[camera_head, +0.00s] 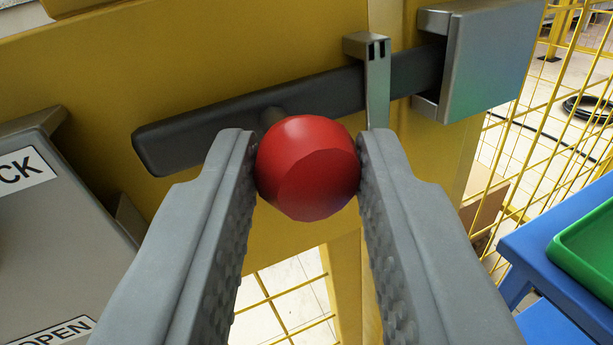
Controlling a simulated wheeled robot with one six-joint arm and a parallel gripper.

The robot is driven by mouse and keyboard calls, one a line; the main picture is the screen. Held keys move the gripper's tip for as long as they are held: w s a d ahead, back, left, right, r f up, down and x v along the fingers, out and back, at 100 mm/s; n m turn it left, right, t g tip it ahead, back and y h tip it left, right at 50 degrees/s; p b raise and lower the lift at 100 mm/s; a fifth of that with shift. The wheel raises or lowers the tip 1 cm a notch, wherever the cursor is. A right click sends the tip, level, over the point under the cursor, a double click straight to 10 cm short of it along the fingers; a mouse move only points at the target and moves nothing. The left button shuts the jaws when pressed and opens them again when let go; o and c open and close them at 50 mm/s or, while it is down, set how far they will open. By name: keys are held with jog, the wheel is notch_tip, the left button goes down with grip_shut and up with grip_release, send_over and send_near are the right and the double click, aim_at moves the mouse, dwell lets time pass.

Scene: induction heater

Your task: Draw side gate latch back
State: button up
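The side gate latch is a dark bar (215,125) lying across a yellow gate panel (180,55). A red ball knob (307,168) stands out from the bar on a short stem. The bar passes through a metal guide bracket (377,80), and its right end goes into a steel keeper block (490,60). My gripper (307,165) has one finger on each side of the knob. Both fingertips appear to touch it, so the gripper is shut on the knob. The fingers hide part of the bar's lower edge.
A grey box (60,225) with labels reading "CK" and "OPEN" stands close at the left. Yellow mesh fencing (540,140) is at the right. A blue table (540,250) with a green tray (590,250) is at the lower right.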

grip_shut()
jog(key=a, duration=0.2)
jog(key=s+a, duration=0.1)
jog(key=a, duration=0.1)
jog(key=s+a, duration=0.1)
jog(key=a, duration=0.1)
jog(key=shift+o, duration=2)
grip_release()
jog(key=o, duration=0.4)
jog(key=shift+a, duration=0.15)
jog(key=shift+s, duration=0.1)
jog(key=s+a, duration=0.1)
jog(key=s, duration=1.6)
